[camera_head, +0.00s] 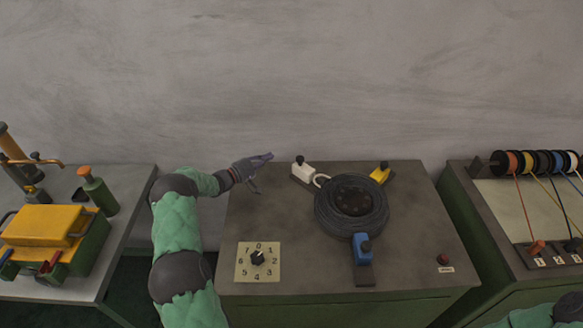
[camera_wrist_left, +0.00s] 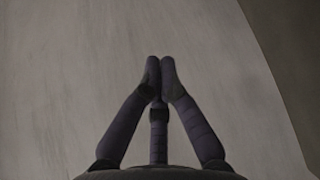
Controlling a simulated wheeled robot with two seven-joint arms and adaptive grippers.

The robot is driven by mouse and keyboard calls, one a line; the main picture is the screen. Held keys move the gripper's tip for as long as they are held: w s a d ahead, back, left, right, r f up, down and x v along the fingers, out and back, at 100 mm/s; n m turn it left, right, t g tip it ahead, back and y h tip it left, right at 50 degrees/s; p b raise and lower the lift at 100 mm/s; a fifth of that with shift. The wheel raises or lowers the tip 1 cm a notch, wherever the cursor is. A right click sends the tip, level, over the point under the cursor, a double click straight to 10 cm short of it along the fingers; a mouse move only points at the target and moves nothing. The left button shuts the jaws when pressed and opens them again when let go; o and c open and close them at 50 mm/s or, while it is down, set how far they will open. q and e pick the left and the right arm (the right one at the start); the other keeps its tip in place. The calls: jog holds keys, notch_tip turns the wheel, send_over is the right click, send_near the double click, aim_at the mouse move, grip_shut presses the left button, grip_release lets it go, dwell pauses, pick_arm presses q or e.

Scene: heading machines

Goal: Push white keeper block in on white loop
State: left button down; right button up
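The white keeper block (camera_head: 302,171) with a black knob sits at the back left of the machine top. The white loop (camera_head: 321,180) lies between it and the black coil (camera_head: 351,204), touching or very near the block; I cannot tell which. My left gripper (camera_head: 267,159) is left of the white block, near the back edge of the machine, apart from the block. In the left wrist view my left gripper (camera_wrist_left: 160,65) has its fingertips together with nothing between them, against a grey wall. My right gripper is not seen; only part of my right arm shows at the bottom right.
A yellow block (camera_head: 380,173) and a blue block (camera_head: 362,249) also stand around the coil. A numbered dial (camera_head: 258,262) and a dark red button (camera_head: 443,259) are on the machine's front. The left table holds a yellow-topped box (camera_head: 43,226); cable spools (camera_head: 535,163) stand at right.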

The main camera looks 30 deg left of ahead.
aim_at(302, 168)
pick_arm(q)
jog(key=shift+f+b, duration=0.35)
jog(key=shift+f, duration=0.3)
jog(key=b+x, duration=0.2)
jog(key=x, duration=0.8)
jog(key=shift+w, duration=0.1)
jog(key=shift+s+d+b, duration=0.3)
jog(key=shift+s+d, duration=0.5)
jog(key=shift+d, duration=0.05)
jog(key=shift+s+d, duration=0.6)
jog(key=shift+d, duration=0.05)
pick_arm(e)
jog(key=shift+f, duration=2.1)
pick_arm(q)
jog(key=d+p, duration=0.1)
jog(key=d, duration=0.1)
jog(key=s+d+p, duration=0.1)
jog(key=d, duration=0.2)
jog(key=shift+s+d, duration=0.15)
jog(key=shift+d, duration=0.2)
jog(key=shift+f, duration=0.1)
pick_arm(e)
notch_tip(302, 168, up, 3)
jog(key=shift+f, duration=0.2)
